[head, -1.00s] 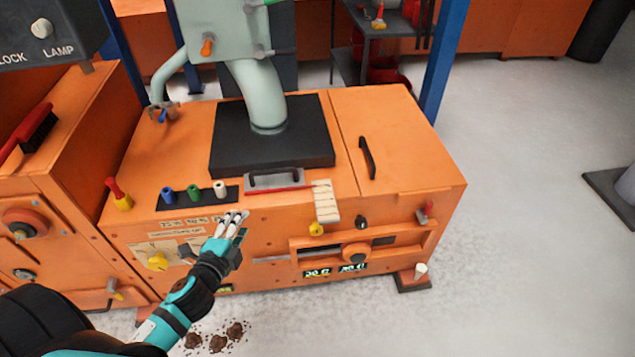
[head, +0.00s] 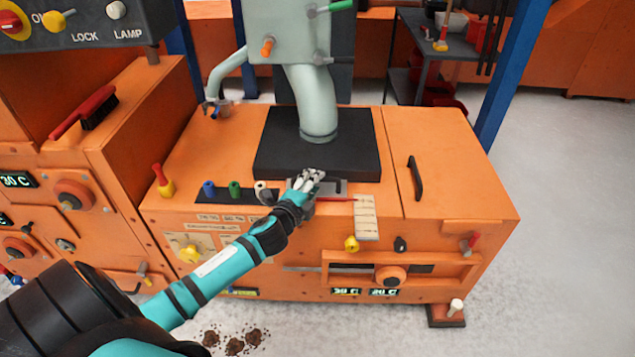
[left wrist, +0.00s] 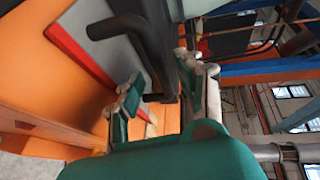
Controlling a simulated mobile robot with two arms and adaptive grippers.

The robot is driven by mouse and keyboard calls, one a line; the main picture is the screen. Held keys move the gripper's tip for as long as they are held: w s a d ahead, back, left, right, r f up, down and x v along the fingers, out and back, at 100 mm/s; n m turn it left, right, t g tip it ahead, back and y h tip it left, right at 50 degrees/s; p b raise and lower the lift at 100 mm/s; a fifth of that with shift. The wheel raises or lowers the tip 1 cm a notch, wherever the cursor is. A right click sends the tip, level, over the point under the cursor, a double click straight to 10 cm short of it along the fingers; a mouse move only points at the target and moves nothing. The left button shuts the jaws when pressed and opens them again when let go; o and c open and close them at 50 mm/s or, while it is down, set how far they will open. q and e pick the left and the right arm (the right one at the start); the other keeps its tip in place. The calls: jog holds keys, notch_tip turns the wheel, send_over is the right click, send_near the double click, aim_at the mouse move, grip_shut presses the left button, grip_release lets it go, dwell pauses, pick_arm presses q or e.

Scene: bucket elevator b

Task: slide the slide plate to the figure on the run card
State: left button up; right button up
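The slide plate (head: 330,188) is a grey plate with a red front edge and a black handle, at the front of the black base block. It also shows in the left wrist view (left wrist: 112,62), with its handle (left wrist: 150,45) close up. My left gripper (head: 308,180) is at the plate and partly covers it. In the left wrist view its fingers (left wrist: 163,98) are apart, with the handle bar between them; firm contact is not visible. A cream scale strip (head: 366,217) with marks lies just right of the plate. Small cards (head: 213,228) are on the front face, their print unreadable. My right gripper is not in view.
Blue, green and white plugs (head: 235,190) stand in a black strip left of my gripper. A pale pipe (head: 312,110) rises from the black block (head: 270,152).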

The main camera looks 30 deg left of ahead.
pick_arm(q)
jog(key=shift+x, duration=1.4)
jog(key=shift+c, duration=0.4)
grip_shut()
